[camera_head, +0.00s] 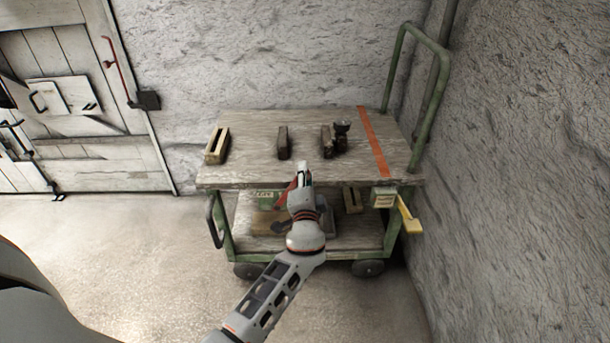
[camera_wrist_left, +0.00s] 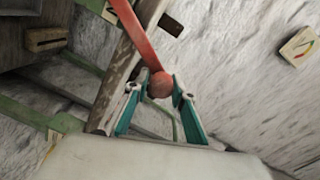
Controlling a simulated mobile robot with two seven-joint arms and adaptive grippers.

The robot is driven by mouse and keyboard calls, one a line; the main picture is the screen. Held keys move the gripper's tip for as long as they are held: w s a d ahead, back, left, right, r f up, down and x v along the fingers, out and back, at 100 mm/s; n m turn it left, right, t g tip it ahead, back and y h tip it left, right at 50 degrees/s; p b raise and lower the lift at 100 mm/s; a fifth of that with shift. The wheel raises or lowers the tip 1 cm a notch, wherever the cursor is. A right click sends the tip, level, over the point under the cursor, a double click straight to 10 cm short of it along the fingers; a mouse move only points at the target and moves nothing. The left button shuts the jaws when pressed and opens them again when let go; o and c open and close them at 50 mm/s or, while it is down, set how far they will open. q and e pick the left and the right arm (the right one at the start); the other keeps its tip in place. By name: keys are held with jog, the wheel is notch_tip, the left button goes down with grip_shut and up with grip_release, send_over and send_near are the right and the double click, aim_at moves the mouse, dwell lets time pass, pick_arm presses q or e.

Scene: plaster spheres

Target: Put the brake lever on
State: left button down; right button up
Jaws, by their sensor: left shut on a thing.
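The brake lever, a red bar with a round red knob (camera_wrist_left: 160,85), fills the upper middle of the left wrist view. Its bar runs up and to the left from the knob. In the head view a short red piece of the lever (camera_head: 287,191) shows beside my left gripper (camera_head: 303,174), at the cart's front edge. In the left wrist view the teal fingers of my left gripper (camera_wrist_left: 158,96) are shut on the knob. A green plate with lettering (camera_head: 264,197) is left of the lever; its words are too small to read. My right gripper is not in view.
The cart (camera_head: 250,122) has a green frame and worn wooden top carrying several small blocks and a dark object (camera_head: 342,131). A yellow handle (camera_head: 409,218) sticks out at its front right. A rough wall (camera_head: 530,150) stands close on the right. Floor at front left is clear.

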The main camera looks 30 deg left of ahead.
pick_arm(q)
jog(key=shift+a, duration=0.1)
jog(key=c, duration=1.7)
grip_release()
jog(key=v, duration=1.2)
